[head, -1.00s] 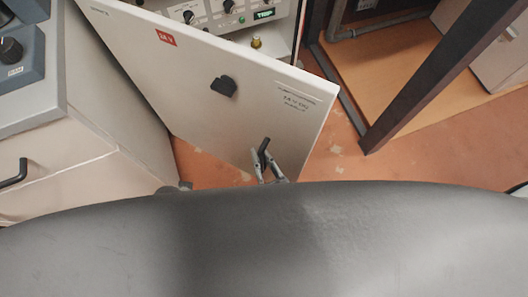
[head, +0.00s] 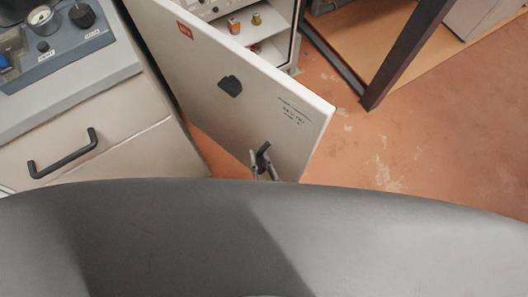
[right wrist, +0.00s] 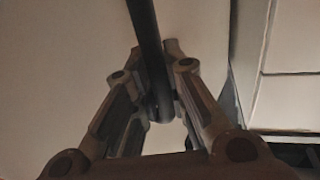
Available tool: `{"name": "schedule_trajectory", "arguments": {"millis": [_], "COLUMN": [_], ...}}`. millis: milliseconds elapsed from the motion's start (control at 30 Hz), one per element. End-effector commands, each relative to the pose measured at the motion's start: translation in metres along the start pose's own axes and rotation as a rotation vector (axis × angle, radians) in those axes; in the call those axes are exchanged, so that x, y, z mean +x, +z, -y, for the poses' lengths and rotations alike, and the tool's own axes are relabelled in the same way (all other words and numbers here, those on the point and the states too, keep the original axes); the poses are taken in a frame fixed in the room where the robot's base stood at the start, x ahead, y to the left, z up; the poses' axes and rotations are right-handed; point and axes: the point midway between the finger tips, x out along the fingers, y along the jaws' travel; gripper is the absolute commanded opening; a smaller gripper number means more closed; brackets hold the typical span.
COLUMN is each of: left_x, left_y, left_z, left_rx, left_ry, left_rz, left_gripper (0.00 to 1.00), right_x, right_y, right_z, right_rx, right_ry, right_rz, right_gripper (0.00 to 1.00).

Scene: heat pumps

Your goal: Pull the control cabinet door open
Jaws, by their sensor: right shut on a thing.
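The white control cabinet door (head: 255,105) stands swung out from the cabinet in the head view, with a red label and a black knob (head: 230,87) on its face. Its black handle (head: 263,153) is near the lower edge of the door. My right gripper (head: 262,166) is shut on this handle. In the right wrist view the fingers of my right gripper (right wrist: 160,105) close around the black handle bar (right wrist: 150,50), in front of the pale door face. The open cabinet interior (head: 262,22) shows behind the door. My left gripper is not in view.
A grey console (head: 75,35) with a gauge and knobs stands at the left, above a beige cabinet front with a black handle (head: 62,155). A dark metal frame (head: 405,60) stands at the right. Reddish floor (head: 430,150) is clear there.

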Motion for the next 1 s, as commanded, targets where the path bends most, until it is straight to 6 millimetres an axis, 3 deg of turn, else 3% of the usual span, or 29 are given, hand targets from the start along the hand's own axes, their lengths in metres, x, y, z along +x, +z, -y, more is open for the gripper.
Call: {"name": "schedule_trajectory", "arguments": {"millis": [467, 500, 533, 867, 1000], "left_x": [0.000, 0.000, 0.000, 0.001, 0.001], "left_y": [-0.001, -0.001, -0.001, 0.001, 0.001], "left_z": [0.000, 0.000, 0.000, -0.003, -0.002], "left_rx": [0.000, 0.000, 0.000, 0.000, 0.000], "left_ry": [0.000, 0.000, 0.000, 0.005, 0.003], "left_rz": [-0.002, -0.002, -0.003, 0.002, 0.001], "left_gripper": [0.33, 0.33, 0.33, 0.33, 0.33], "right_x": [0.002, 0.002, 0.002, 0.000, -0.013], "right_y": [-0.001, -0.001, -0.001, 0.000, 0.001], "right_z": [0.003, 0.003, 0.003, 0.002, 0.002], "right_rx": [-0.001, -0.001, 0.000, 0.000, -0.001], "right_ry": [-0.009, -0.009, -0.008, -0.007, -0.008], "right_rz": [-0.003, -0.003, -0.003, -0.001, 0.002], "right_gripper": [0.00, 0.18, 0.22, 0.23, 0.23]}}
